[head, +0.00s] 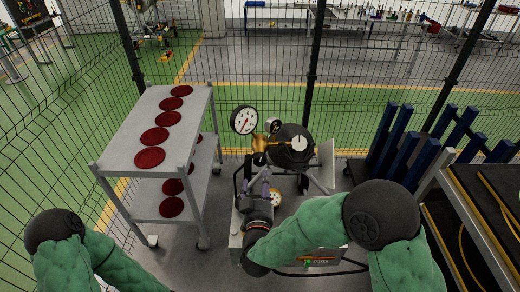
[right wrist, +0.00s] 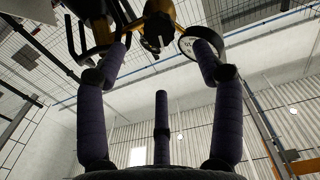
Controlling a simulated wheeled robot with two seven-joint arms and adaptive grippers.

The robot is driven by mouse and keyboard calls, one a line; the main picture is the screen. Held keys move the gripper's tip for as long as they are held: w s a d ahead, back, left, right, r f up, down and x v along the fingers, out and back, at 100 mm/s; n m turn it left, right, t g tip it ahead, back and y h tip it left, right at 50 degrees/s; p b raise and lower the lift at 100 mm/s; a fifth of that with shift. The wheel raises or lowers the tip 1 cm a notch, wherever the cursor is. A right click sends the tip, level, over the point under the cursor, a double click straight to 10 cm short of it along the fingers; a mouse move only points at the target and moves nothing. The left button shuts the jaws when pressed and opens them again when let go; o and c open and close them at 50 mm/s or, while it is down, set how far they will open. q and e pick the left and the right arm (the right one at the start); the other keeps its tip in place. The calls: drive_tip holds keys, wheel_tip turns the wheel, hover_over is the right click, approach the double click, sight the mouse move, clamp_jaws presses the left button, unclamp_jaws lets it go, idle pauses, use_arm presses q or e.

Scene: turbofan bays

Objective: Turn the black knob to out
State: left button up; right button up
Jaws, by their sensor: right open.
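A small black knob (head: 260,159) sits at the near side of a brass regulator body (head: 259,143) in the head view. My right gripper (head: 258,180) is just in front of it, with purple fingers pointing at it. In the right wrist view, the fingers of the right gripper (right wrist: 160,55) are spread, and a dark part that looks like the knob (right wrist: 152,44) shows between their tips. I cannot tell whether a finger touches it. The knob's markings and setting cannot be read. My left arm shows at the lower left, but its gripper is out of frame.
A white dial gauge (head: 244,120) stands beside the regulator, and a dark cylinder (head: 291,148) is just right. Another gauge (head: 275,196) lies close to my right gripper. A grey cart (head: 110,172) with red discs is left; blue racks (head: 402,155) are right. Wire fencing is behind.

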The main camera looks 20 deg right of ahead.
sight(260, 162)
drive_tip(key=shift+m, duration=0.5)
drive_tip(key=p+x, duration=0.1)
drive_tip(key=x, duration=1)
drive_tip(key=shift+s, duration=0.1)
drive_tip(key=c, duration=1.1)
